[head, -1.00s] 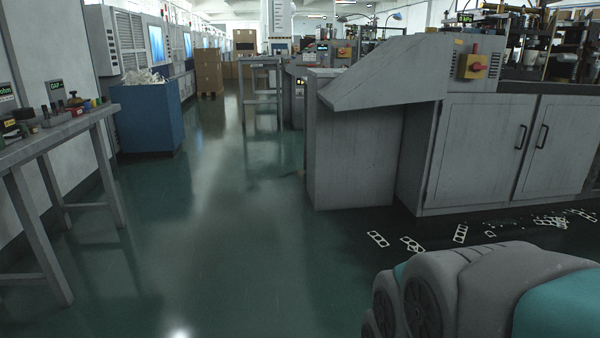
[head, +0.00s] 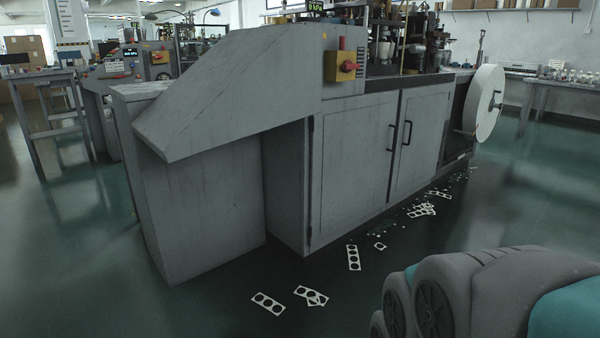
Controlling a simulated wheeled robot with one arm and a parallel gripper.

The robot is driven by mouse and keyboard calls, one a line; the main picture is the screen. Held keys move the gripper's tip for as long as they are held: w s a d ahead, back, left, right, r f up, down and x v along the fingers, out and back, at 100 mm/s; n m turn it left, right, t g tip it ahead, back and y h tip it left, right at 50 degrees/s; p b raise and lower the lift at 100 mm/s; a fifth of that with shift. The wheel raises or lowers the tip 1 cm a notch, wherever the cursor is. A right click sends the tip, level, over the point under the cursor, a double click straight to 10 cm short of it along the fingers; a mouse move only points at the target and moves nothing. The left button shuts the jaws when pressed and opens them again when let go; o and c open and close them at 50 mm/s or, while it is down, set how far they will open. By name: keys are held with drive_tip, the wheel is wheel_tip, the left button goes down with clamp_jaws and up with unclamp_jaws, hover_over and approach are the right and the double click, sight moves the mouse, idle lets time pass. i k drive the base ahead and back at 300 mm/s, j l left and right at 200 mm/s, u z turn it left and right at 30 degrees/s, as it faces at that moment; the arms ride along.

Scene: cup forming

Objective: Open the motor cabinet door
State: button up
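The grey machine cabinet has two doors side by side, both shut. The left door (head: 355,165) is wide, with a black bar handle (head: 391,138) near its right edge. The right door (head: 425,130) is narrower in view, with a black handle (head: 407,133) near its left edge. I cannot tell from the picture which one is the motor cabinet door. My gripper is not in view; only a grey and teal part of my own arm shows at the lower right, apart from the cabinet.
A yellow switch box with a red knob (head: 341,66) sits above the doors. White punched scraps (head: 353,257) lie on the floor before the cabinet. A large white reel (head: 484,102) stands at its right end. A grey sloped housing (head: 230,85) juts out left. Green floor is open at right.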

sight(354, 138)
drive_tip(key=i+l+z, duration=0.2)
drive_tip(key=z, duration=0.25)
drive_tip(key=i+z, duration=0.45)
drive_tip(key=i+j+z, duration=0.1)
drive_tip(key=i+z, duration=0.35)
drive_tip(key=i+l+u, duration=0.3)
drive_tip(key=i, duration=0.25)
drive_tip(key=i+l+u, duration=0.6)
drive_tip(key=i+l, duration=0.15)
drive_tip(key=l, duration=0.2)
drive_tip(key=i+l+u, duration=0.15)
drive_tip(key=l, duration=0.2)
drive_tip(key=i+l+u, duration=0.2)
drive_tip(key=l, duration=0.2)
drive_tip(key=i+l+u, duration=0.15)
drive_tip(key=l, duration=0.25)
